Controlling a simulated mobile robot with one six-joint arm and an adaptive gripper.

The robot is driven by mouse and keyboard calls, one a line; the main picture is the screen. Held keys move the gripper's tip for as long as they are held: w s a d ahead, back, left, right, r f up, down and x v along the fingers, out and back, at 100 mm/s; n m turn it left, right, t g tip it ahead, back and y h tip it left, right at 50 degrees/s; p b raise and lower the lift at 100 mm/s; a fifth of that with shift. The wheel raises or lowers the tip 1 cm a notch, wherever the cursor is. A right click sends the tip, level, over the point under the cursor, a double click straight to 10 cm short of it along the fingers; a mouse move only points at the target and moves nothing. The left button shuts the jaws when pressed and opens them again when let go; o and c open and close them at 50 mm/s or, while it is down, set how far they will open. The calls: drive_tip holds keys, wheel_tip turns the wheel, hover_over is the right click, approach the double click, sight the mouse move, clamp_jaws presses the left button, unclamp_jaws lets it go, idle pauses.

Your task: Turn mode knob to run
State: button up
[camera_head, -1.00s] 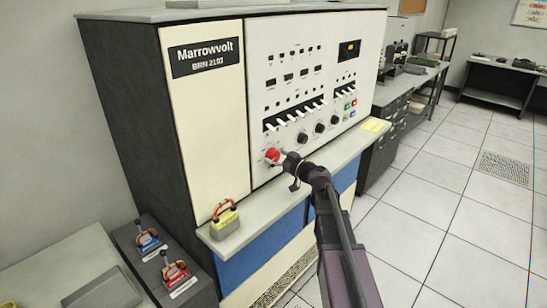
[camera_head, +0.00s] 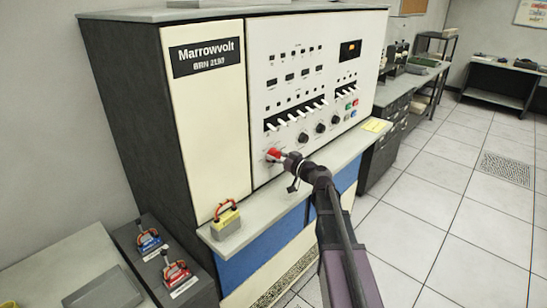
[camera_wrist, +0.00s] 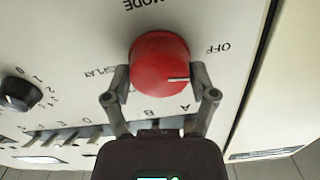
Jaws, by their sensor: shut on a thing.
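The red mode knob (camera_head: 273,154) is at the lower left of the white control panel. It fills the upper middle of the wrist view (camera_wrist: 160,58). My gripper (camera_head: 280,157) is shut on it, with one finger on each side of the knob in the wrist view (camera_wrist: 161,84). The knob's pale pointer line points right in the wrist view, roughly below the OFF label (camera_wrist: 218,47). The MODE label (camera_wrist: 142,5) reads upside down there. I cannot see a run label; part of the dial lettering is hidden by my fingers.
Black knobs (camera_head: 320,128) and a row of white switches (camera_head: 297,113) are close to the mode knob. A ledge (camera_head: 275,200) runs below the panel and holds a yellow block with a red handle (camera_head: 226,221). Tiled floor (camera_head: 440,200) lies open to the right.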

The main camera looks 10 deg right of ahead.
drive_tip(key=m, duration=0.6)
drive_tip(key=shift+s+f+m, duration=0.1)
drive_tip(key=shift+f+m, duration=0.05)
drive_tip(key=shift+m, duration=0.25)
idle(0.3)
drive_tip(key=o, duration=1)
drive_tip(key=shift+o, duration=0.2)
drive_tip(key=shift+d, duration=0.1)
drive_tip(key=v, duration=1.2)
